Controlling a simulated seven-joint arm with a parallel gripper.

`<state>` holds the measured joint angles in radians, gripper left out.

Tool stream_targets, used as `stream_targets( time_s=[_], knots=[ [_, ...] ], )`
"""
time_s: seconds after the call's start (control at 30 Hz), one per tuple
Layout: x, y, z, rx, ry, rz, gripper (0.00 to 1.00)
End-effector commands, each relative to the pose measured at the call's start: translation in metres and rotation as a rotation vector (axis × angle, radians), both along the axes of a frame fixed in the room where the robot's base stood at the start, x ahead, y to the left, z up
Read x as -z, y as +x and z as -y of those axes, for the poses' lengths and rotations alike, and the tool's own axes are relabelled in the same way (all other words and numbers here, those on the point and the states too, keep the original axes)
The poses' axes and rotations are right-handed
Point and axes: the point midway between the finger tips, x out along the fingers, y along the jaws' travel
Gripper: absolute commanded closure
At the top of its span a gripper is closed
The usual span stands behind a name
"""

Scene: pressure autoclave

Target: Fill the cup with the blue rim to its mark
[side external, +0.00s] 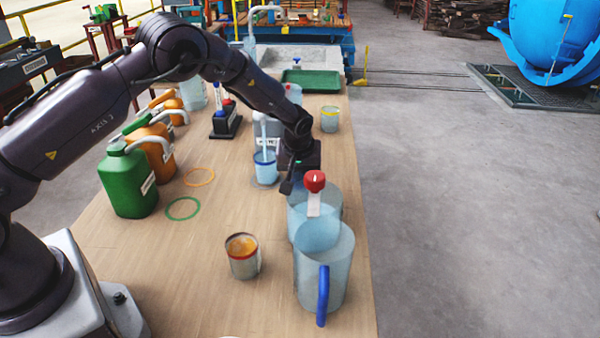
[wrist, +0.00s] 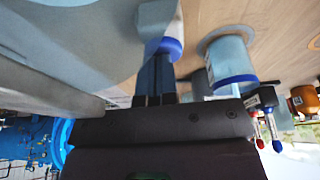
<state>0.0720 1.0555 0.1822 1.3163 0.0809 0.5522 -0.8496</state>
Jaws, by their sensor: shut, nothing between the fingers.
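The cup with the blue rim (side external: 265,172) stands upright on the table, left of my gripper. It also shows in the wrist view (wrist: 230,58), where the scene looks upside down. A pale blue vertical column (side external: 263,135) reaches into its mouth; I cannot tell if it is a stream or a tube. The cup looks pale blue inside; its mark is not readable. My gripper (side external: 287,187) is shut and empty, pointing down.
A red knob (side external: 315,181) rises by clear vessels; a clear jug with a blue handle (side external: 323,295) stands in front. A green can (side external: 128,182) stands left. A yellow-rimmed cup (side external: 330,120) stands behind.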

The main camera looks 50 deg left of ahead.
Motion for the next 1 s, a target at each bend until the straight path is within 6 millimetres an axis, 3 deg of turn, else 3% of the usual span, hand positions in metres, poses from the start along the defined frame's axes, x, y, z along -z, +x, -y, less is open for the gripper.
stream_targets(
  time_s=[0.03,0.17,0.3,0.5,0.7,1.0],
  knots=[
    [0.010,-0.008,0.001,-0.002,-0.004,-0.030,1.00],
    [-0.007,-0.006,0.001,-0.001,-0.003,-0.024,1.00],
    [-0.040,-0.001,0.001,-0.001,-0.004,-0.003,1.00],
    [-0.088,-0.010,0.011,0.000,-0.001,0.000,1.00],
    [-0.122,-0.017,0.018,0.000,-0.001,0.001,1.00],
    [-0.136,-0.021,0.020,0.000,0.000,-0.001,1.00]
  ],
)
